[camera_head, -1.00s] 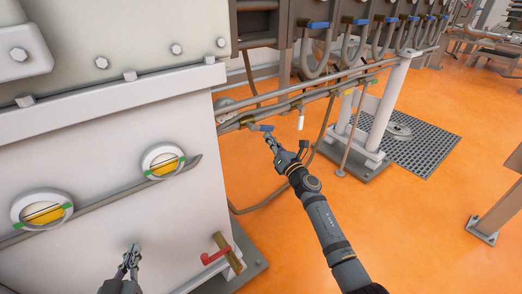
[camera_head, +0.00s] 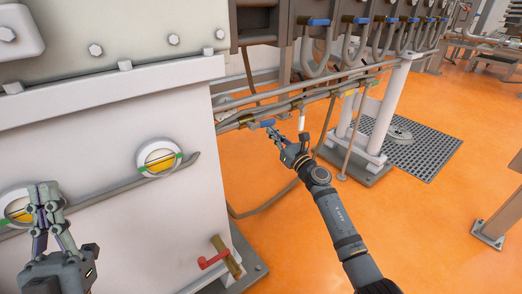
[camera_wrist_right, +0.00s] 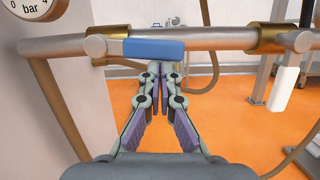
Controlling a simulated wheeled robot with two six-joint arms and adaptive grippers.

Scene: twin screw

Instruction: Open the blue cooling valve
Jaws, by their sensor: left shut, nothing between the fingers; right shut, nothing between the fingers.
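The blue valve handle (camera_head: 266,124) sits on a grey pipe in the middle of the head view. In the right wrist view the blue handle (camera_wrist_right: 154,49) lies lengthwise along the pipe, just ahead of the fingertips. My right gripper (camera_head: 272,133) is shut and empty, its tips close to the handle; in the right wrist view its fingertips (camera_wrist_right: 164,76) appear just below the handle. Whether they touch it I cannot tell. My left gripper (camera_head: 42,186) is shut and empty, in front of the left gauge, partly covering it.
A red-handled valve (camera_head: 214,260) is low on the white machine housing (camera_head: 110,135). A round yellow-and-white gauge (camera_head: 159,159) is on its side. A white hanging handle (camera_head: 301,122) is right of the blue one. Several blue handles line the upper manifold.

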